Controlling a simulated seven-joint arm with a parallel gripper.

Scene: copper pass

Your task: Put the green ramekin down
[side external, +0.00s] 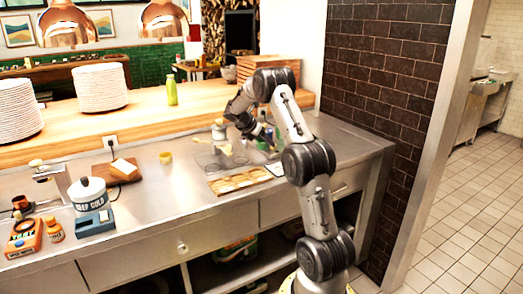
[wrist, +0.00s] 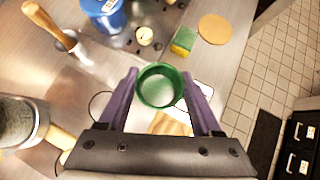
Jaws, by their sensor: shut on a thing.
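The green ramekin (wrist: 159,88) is upright between the purple fingers of my gripper (wrist: 161,75) in the wrist view. The fingers are shut on its two sides, and its pale inside shows from above. In the side external view my gripper (side external: 258,128) is over the back right of the steel counter (side external: 150,190). The ramekin cannot be made out surely there, so its height above the counter is hard to tell.
A wooden board with round hollows (side external: 238,180) lies near the front edge. Dark circle outlines mark the counter beside it. The wrist view shows a blue container (wrist: 104,14), a sponge (wrist: 184,40), a round tan disc (wrist: 214,29) and a grinder (wrist: 17,121).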

